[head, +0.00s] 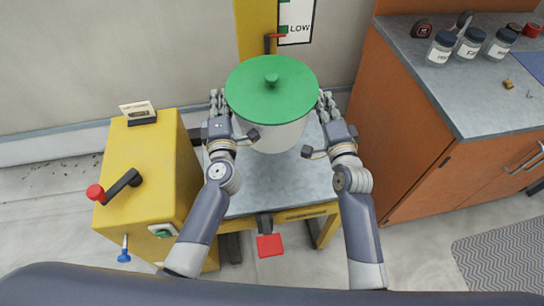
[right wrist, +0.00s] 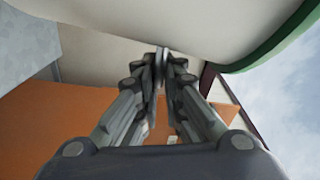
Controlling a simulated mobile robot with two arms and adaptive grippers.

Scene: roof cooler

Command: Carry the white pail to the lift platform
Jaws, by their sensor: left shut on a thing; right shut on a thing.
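The white pail (head: 278,137), topped by a green lid (head: 268,98) with a round knob, is upright between my two grippers. It is over the grey top of the lift platform (head: 268,190); I cannot tell whether its bottom rests on it. My left gripper (head: 220,103) is shut at the pail's left side. My right gripper (head: 326,105) is shut at its right side. The exact grip points are hidden by the lid. In the right wrist view the pail's white wall (right wrist: 200,25) passes above the closed fingers (right wrist: 162,65).
A yellow control box (head: 150,165) with a red-knobbed lever stands left of the platform. A yellow post (head: 256,30) with a LOW sign (head: 298,25) rises behind. An orange cabinet (head: 400,120) bearing several jars stands close on the right. A red pedal (head: 270,246) is in front.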

